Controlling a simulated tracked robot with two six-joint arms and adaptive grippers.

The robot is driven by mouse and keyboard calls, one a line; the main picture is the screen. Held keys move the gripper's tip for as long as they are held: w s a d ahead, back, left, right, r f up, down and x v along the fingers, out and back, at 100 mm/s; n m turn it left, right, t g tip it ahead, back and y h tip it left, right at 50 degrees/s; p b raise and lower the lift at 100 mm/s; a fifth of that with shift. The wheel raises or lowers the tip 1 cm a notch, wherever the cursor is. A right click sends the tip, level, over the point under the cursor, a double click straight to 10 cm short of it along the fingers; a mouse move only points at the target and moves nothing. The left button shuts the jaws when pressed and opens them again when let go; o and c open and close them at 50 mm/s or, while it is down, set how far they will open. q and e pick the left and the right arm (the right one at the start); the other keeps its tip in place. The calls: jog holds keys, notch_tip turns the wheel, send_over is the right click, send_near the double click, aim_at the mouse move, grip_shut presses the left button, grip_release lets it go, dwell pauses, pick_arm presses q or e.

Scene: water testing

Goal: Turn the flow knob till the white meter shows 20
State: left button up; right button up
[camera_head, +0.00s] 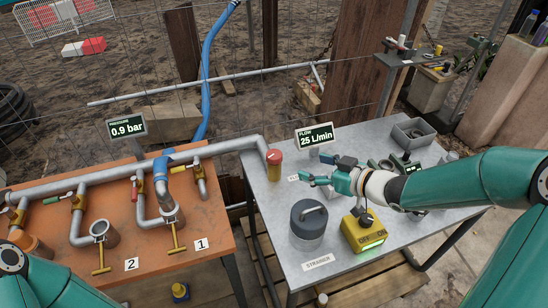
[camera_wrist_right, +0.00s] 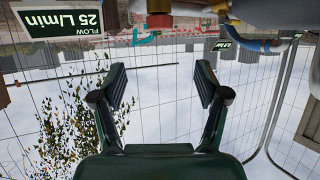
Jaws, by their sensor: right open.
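The flow knob (camera_head: 274,157) is a red cap on a brass body at the pipe's end, on the left edge of the grey table. The flow meter (camera_head: 315,137) behind it reads 25 L/min; it shows upside down in the right wrist view (camera_wrist_right: 62,20). My right gripper (camera_head: 322,171) is open and empty, to the right of the knob and apart from it, pointing left. In the right wrist view, the knob's red part (camera_wrist_right: 159,20) lies beyond the spread fingers (camera_wrist_right: 160,80). My left gripper is out of view.
A lidded grey canister (camera_head: 308,222) and a yellow OFF/ON box (camera_head: 364,232) stand below my right gripper. A grey open bin (camera_head: 413,132) is behind. An orange table (camera_head: 150,270) with pipes and valves is on the left; its pressure sign (camera_head: 127,127) reads 0.9 bar.

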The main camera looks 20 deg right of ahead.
aim_at(275, 154)
jog(key=x, duration=1.6)
jog(key=shift+c, duration=0.4)
jog(key=c, duration=1.1)
jog(key=m+t+h+b, duration=0.1)
jog(key=m+h+b, duration=0.1)
jog(key=b, duration=1)
jog(key=shift+w, duration=0.1)
jog(key=shift+r+m+h+b, duration=0.25)
jog(key=shift+m+h+b, duration=0.45)
jog(key=shift+m+h, duration=0.15)
jog(key=o, duration=1)
jog(key=shift+c, duration=0.2)
jog(key=shift+o, duration=1.1)
jog(key=shift+f, duration=0.15)
